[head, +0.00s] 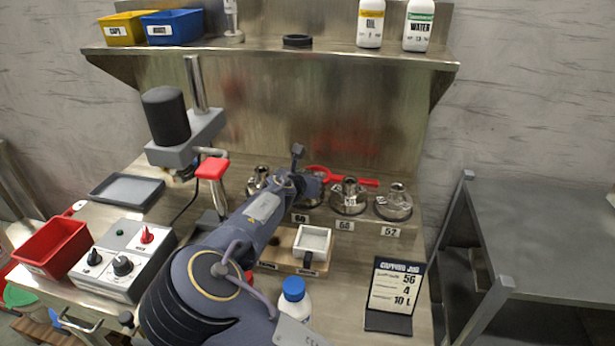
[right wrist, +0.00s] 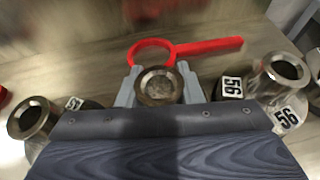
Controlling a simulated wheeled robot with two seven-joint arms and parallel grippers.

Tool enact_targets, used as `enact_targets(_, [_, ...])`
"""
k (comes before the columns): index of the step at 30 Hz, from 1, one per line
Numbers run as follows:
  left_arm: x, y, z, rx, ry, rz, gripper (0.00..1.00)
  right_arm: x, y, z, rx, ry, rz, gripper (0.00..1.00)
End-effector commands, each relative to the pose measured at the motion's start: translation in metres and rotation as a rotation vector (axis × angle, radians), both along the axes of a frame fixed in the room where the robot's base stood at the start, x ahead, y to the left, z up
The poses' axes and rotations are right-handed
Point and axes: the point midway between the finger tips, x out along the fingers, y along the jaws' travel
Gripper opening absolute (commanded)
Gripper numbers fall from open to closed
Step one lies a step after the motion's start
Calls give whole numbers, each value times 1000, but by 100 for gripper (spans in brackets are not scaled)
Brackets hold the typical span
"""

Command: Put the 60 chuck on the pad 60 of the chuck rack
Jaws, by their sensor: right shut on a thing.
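My right gripper (head: 308,186) reaches over the row of metal chucks at the back of the bench. In the right wrist view its two grey fingers (right wrist: 158,88) are shut on a round metal chuck (right wrist: 158,86), seen from above. The number on this chuck is hidden. In the head view it is mostly covered by my gripper, and I cannot tell whether it touches the rack. My left gripper is not in view.
A chuck marked 56 (right wrist: 285,78) stands close to the right, another chuck (right wrist: 30,118) to the left. A red ring wrench (right wrist: 205,47) lies just behind. A tray block (head: 312,240), a blue-capped bottle (head: 293,290) and a job card (head: 398,288) stand in front.

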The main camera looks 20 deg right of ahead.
Motion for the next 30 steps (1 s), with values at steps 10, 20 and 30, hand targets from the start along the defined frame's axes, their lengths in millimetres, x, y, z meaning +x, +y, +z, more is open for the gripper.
enact_targets(10, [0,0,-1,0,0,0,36,0,0,-2,0,0,0,55])
enact_targets(20, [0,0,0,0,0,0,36,-2,3,2,0,0,2,55])
enact_targets(30, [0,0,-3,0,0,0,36,-45,47,27,1,-1,5,55])
